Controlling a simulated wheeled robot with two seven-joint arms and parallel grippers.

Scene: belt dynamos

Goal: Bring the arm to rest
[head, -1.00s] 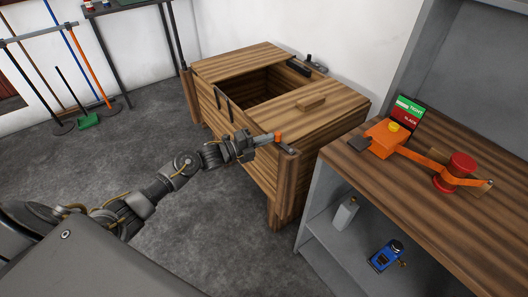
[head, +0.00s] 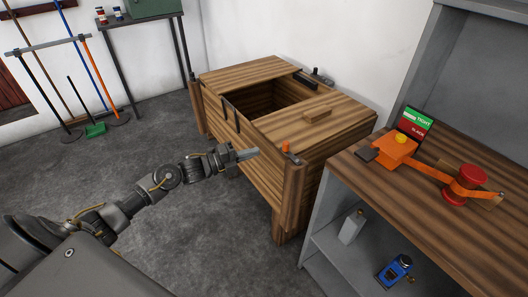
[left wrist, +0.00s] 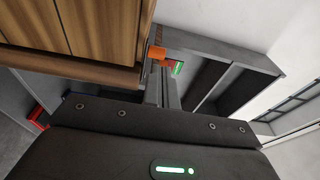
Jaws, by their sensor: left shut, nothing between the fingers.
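My left gripper (head: 246,154) is in the head view, in front of the left part of the wooden chest's front wall. It is shut and empty, its tip pointing right. The left arm stretches in from the lower left. In the left wrist view the shut fingers (left wrist: 167,90) point away from the camera, beside the chest's wooden side. My right gripper is not in view.
A wooden chest (head: 318,133) stands open at the middle, with an orange-tipped peg (head: 286,147) at its front corner. A workbench (head: 440,215) at right bears an orange belt device (head: 395,150) with a red pulley (head: 467,182). Bare floor lies left of the chest.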

